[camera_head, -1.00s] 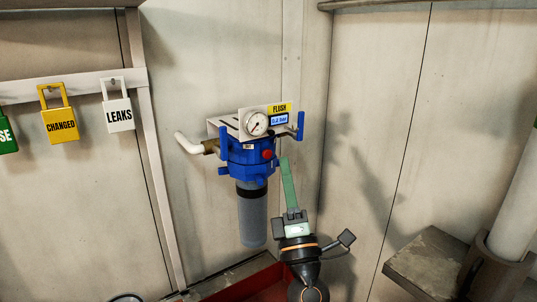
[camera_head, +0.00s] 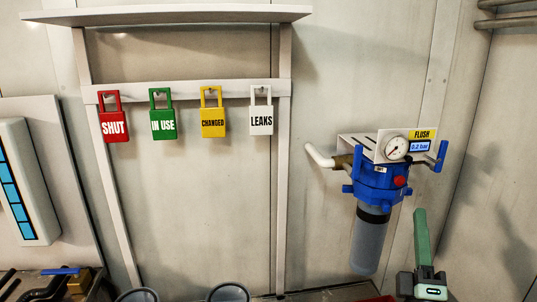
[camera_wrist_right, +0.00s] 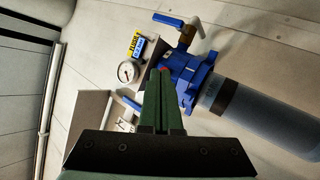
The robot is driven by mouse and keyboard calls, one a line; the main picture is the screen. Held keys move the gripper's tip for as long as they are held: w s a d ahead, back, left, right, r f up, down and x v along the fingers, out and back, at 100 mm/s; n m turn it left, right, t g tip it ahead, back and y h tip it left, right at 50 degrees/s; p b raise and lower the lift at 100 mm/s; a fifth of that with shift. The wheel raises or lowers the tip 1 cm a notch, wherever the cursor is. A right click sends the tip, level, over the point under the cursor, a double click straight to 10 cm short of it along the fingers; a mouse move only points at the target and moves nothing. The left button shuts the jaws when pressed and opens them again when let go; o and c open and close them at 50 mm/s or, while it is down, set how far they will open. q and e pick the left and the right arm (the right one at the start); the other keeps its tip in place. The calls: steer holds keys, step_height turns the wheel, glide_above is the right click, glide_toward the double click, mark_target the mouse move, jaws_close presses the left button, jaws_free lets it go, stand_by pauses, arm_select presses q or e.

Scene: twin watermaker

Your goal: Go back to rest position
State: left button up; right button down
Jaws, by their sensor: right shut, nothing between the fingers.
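My right gripper (camera_head: 420,226) is at the lower right of the head view, to the right of the blue filter unit's grey bowl, with its green fingers pointing up. In the right wrist view its fingers (camera_wrist_right: 163,78) are together and empty, and they overlap the view of the blue filter head. The filter unit (camera_head: 379,185) hangs on the wall with a gauge (camera_head: 396,148), a red button (camera_head: 400,181) and a display (camera_head: 420,146) that seems to read 0.2 bar. I cannot tell the exact gap between fingers and filter. My left gripper is not in view.
Red (camera_head: 114,125), green (camera_head: 162,123), yellow (camera_head: 212,121) and white (camera_head: 261,119) lock-shaped tags hang on a rail below a shelf (camera_head: 165,15). A blue-handled valve (camera_head: 61,271) is at the lower left. Pipes (camera_head: 510,13) run at the upper right.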

steer(key=s+a+f+m+g+y, duration=0.2)
steer(key=a+f+m+g+y, duration=0.15)
steer(key=f, duration=0.75)
steer(key=s+a+f+m+g+y, duration=0.2)
steer(key=f+m+g, duration=0.15)
steer(key=f, duration=0.85)
steer(key=s+a+f+m+g+y, duration=0.2)
steer(key=s+a+f+g, duration=0.15)
steer(key=f, duration=0.75)
steer(key=s+a+f+m+g+y, duration=0.35)
steer(key=s+a+f, duration=0.25)
steer(key=s+f, duration=0.2)
arm_select(q)
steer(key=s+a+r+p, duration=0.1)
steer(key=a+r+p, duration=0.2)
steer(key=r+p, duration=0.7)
steer(key=p, duration=0.3)
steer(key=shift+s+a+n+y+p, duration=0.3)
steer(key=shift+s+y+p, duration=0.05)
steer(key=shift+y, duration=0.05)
arm_select(e)
step_height(320, 180, up, 10)
steer(key=s+d, duration=0.2)
steer(key=d, duration=0.1)
steer(key=shift+s+f+m+h, duration=0.25)
steer(key=shift+s+m+h, duration=0.15)
steer(key=shift+m, duration=0.05)
